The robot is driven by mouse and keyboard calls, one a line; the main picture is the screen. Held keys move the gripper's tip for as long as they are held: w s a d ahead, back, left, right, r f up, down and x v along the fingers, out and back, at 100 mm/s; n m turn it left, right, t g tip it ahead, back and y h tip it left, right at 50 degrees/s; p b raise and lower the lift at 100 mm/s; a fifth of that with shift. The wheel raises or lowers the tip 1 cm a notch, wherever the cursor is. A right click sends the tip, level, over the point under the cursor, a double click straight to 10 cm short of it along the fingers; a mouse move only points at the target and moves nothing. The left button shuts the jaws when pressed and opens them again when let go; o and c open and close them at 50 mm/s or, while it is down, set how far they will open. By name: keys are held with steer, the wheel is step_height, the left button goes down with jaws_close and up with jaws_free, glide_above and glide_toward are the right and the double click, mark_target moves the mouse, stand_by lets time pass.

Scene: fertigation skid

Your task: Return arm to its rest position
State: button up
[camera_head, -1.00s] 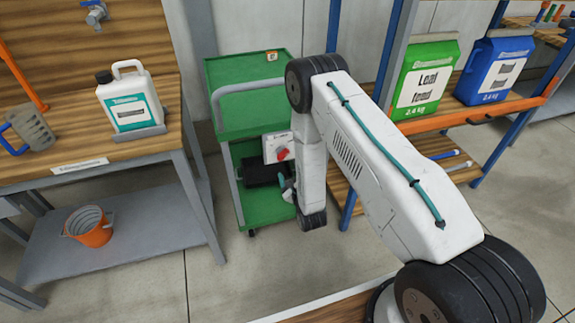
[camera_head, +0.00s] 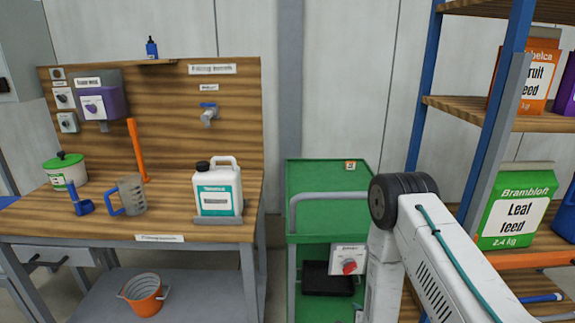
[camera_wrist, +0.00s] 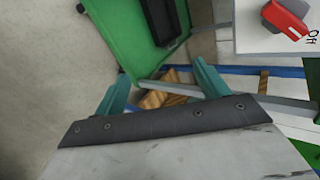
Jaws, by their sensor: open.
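My white arm (camera_head: 440,265) reaches in from the lower right in the head view and bends down at its black elbow joint in front of the green cart. The gripper end is hidden below the picture there. In the wrist view my gripper (camera_wrist: 163,92) shows two teal fingers spread well apart with nothing between them. Beyond the fingers are the floor, the green cart and part of a wooden shelf. No object is held.
The green cart (camera_head: 325,176) stands close behind my arm, with a red-knobbed switch box (camera_head: 348,259) at its lower part. The workbench (camera_head: 90,222) is to the left, holding a white jug (camera_head: 218,185). A rack with a Leaf feed bag (camera_head: 513,210) is close on the right.

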steer(key=s+d+r+n+g, duration=0.1)
steer(key=s+r+n+g, duration=0.2)
steer(key=s+r, duration=0.9)
steer(key=s+d+r+n+g, duration=0.1)
steer(key=s+r+n+g, duration=0.2)
steer(key=s+r+n, duration=0.7)
steer(key=s+d+r+n+g, duration=0.1)
steer(key=s+r+n+g, duration=0.2)
steer(key=s+r, duration=1)
step_height(320, 180, up, 19)
steer(key=n, duration=0.3)
steer(key=shift+s+d+f+n, duration=0.15)
steer(key=shift+s+f+n, duration=0.05)
steer(key=shift+s+n, duration=0.15)
